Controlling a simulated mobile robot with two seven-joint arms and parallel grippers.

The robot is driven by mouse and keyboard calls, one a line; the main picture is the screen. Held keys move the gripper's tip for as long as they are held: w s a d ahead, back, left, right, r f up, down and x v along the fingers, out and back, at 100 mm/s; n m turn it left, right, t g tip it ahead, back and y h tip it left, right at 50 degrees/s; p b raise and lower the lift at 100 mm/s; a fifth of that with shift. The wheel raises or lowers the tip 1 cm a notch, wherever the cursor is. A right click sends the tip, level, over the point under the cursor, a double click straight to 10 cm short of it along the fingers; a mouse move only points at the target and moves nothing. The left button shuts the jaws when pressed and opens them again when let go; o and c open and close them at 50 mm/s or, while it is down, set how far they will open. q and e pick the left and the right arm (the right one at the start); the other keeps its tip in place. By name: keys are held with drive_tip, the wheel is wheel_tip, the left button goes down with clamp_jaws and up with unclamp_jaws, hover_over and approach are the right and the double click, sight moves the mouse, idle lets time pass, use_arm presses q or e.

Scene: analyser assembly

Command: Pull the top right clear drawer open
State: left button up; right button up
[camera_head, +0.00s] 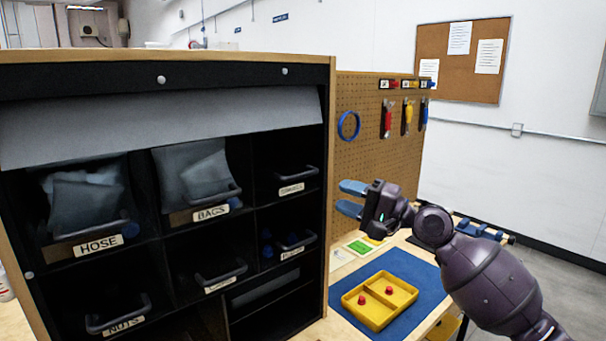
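The top right clear drawer (290,188) is in the top row of the black cabinet (329,150), at its right end. It has a dark bar handle and a white label too small to read surely. It appears closed. My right gripper (349,198) is to the right of the cabinet, beside its right edge, with its two blue-tipped fingers pointing left. The fingers are apart with nothing between them. The gripper does not appear to touch the drawer. My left gripper is not in view.
Other drawers read HOSE (98,245), BAGS (211,212) and NUTS (124,325). A grey flap (170,120) hangs above the top row. A yellow tray (372,318) with red pieces lies on a blue mat (420,272). Tools hang on a pegboard (358,160).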

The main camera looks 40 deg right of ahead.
sight(305, 176)
drive_tip(key=x, duration=0.3)
drive_tip(key=r+p+x, duration=0.1)
drive_tip(key=x, duration=0.2)
drive_tip(key=p+x, duration=0.1)
drive_tip(key=x, duration=0.2)
drive_tip(key=shift+r, duration=0.2)
drive_tip(key=shift+x, duration=0.8)
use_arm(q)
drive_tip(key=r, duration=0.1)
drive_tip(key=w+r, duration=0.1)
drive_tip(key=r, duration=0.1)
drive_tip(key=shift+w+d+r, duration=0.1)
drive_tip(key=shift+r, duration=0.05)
use_arm(e)
drive_tip(key=shift+w+f, duration=0.1)
drive_tip(key=shift+c, duration=0.6)
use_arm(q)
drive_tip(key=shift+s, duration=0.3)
use_arm(e)
clamp_jaws()
